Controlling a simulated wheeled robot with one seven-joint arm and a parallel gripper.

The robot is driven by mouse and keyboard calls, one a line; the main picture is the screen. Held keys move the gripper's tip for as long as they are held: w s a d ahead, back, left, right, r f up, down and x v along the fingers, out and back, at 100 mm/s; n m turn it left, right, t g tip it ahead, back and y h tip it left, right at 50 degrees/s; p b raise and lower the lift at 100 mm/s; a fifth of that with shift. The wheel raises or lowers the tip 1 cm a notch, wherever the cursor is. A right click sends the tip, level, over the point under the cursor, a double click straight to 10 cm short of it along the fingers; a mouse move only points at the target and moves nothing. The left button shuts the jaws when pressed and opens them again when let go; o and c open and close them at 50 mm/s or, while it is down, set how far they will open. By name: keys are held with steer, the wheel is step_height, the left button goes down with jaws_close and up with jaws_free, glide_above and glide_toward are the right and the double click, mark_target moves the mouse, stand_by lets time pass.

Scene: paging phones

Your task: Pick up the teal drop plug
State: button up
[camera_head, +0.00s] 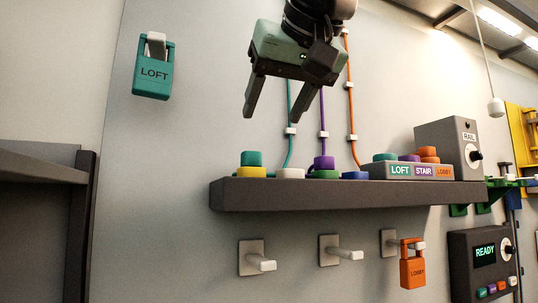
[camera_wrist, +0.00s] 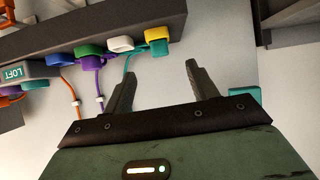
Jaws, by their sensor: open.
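A teal plug (camera_head: 251,158) stands upright on a yellow base (camera_head: 252,172) at the left end of the dark shelf; it also shows in the wrist view (camera_wrist: 159,50). A second, lower teal piece (camera_head: 385,157) sits on the panel above the LOFT label. I cannot tell from the pictures which one is called the drop plug. My gripper (camera_head: 275,112) is open and empty, pointing down above the shelf's left part, clear of the plugs. In the wrist view, the yellow base and teal plug lie beyond the open fingertips (camera_wrist: 162,74).
The shelf (camera_head: 300,195) also holds a white base (camera_head: 290,173), a purple plug (camera_head: 324,162) on green and a blue base (camera_head: 355,175). A teal LOFT tag (camera_head: 153,80) hangs at left, an orange LOBBY tag (camera_head: 413,270) below. Coloured cords run down the wall behind my gripper.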

mark_target(250, 156)
steer(key=shift+t, duration=0.3)
steer(key=p+x, duration=0.1)
steer(key=x, duration=0.2)
steer(key=r+p+x, duration=0.1)
steer(key=x, duration=0.3)
steer(key=w+p+x, duration=0.1)
steer(key=x, duration=0.2)
steer(key=shift+w+d+r, duration=0.15)
steer(key=shift+d+r, duration=0.05)
steer(key=p+x, duration=0.2)
steer(key=x, duration=0.1)
steer(key=p+x, duration=0.1)
steer(key=shift+w+a, duration=0.25)
steer(key=shift+a, duration=0.1)
steer(key=shift+w+a+f, duration=0.1)
steer(key=shift+w+f, duration=0.2)
steer(key=shift+f, duration=0.05)
steer(key=c, duration=1.1)
